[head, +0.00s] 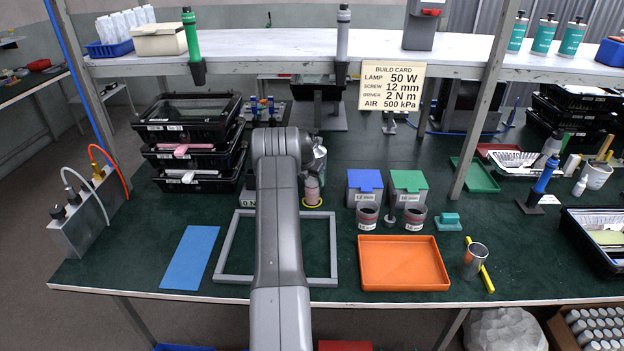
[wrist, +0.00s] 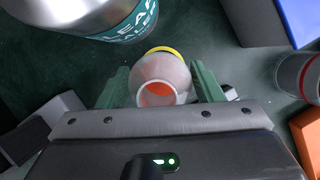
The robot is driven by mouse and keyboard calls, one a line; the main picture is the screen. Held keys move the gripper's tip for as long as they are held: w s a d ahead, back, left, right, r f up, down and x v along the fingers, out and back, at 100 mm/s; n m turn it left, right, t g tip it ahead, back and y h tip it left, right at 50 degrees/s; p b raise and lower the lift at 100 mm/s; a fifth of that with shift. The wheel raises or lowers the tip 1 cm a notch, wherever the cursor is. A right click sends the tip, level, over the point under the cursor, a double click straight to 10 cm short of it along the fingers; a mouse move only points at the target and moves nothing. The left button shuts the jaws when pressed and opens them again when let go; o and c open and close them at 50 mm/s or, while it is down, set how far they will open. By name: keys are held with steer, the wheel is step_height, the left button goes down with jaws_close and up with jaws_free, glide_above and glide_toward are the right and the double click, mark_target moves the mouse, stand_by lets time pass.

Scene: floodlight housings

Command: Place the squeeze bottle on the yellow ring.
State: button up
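The squeeze bottle (head: 312,188) is small and pinkish, with a pale neck. It stands upright at the yellow ring (head: 313,206), just right of my arm's end in the head view. In the wrist view the bottle (wrist: 163,75) sits between the green fingers of my gripper (wrist: 161,82), its round orange-centred top facing the camera. The fingers appear to touch its sides. A yellow arc of the ring (wrist: 166,50) shows past the bottle's base. I cannot tell whether the base rests on it. My arm hides the gripper in the head view.
A large silver container with a teal label (wrist: 90,15) stands close to the bottle. A grey frame (head: 228,243) lies around my arm, with a blue mat (head: 190,258) to its left.

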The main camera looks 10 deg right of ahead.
steer(key=shift+o, duration=1)
steer(key=b+v, duration=0.2)
steer(key=v, duration=1)
steer(key=shift+r, duration=0.15)
stand_by(0.3)
